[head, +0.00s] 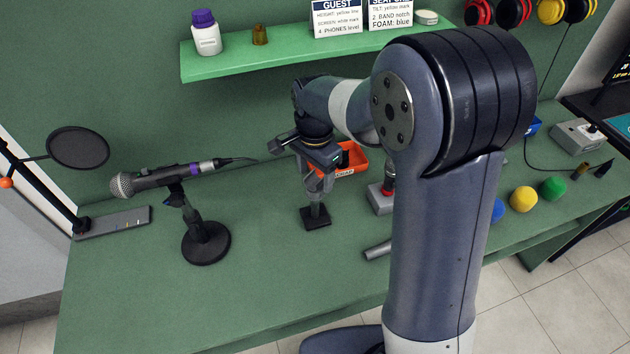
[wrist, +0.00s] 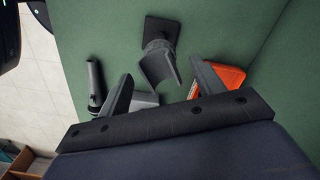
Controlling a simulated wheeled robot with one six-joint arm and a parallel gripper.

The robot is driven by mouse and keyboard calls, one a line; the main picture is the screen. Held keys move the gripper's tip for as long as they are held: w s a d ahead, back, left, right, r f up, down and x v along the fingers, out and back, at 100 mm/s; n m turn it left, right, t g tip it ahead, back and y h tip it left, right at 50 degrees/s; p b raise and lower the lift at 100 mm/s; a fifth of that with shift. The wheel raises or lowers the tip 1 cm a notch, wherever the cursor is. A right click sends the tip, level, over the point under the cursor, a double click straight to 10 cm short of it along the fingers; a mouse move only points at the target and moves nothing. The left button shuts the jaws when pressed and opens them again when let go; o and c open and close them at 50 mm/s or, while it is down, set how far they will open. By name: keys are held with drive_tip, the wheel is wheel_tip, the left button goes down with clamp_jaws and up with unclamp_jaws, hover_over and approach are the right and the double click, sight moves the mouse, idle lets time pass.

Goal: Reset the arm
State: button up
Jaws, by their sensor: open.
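My gripper (head: 318,172) points down over the green bench in the head view, with my arm bent above it. In the wrist view its two dark fingers (wrist: 161,72) are apart, with nothing held between them. A small stand with a dark square base (head: 315,217) is below the gripper. In the wrist view the stand's grey curved cradle (wrist: 158,62) is empty and appears between and beyond the fingers. I cannot tell whether the fingers touch it.
A microphone (head: 150,180) rests tilted on a round-based stand (head: 206,243) at left. An orange bin (head: 352,160) and a grey box with a red top (head: 380,200) are close by. A grey tube (head: 377,250) lies in front. A shelf (head: 270,55) is above.

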sight(315, 184)
wheel_tip(315, 184, up, 7)
idle(0.3)
wheel_tip(315, 184, down, 11)
drive_tip(key=shift+f, duration=0.1)
drive_tip(key=shift+n, duration=0.4)
drive_tip(key=n, duration=0.4)
drive_tip(key=shift+r, duration=0.2)
drive_tip(key=n, duration=0.5)
drive_tip(key=shift+n, duration=0.3)
drive_tip(key=shift+m, duration=0.4)
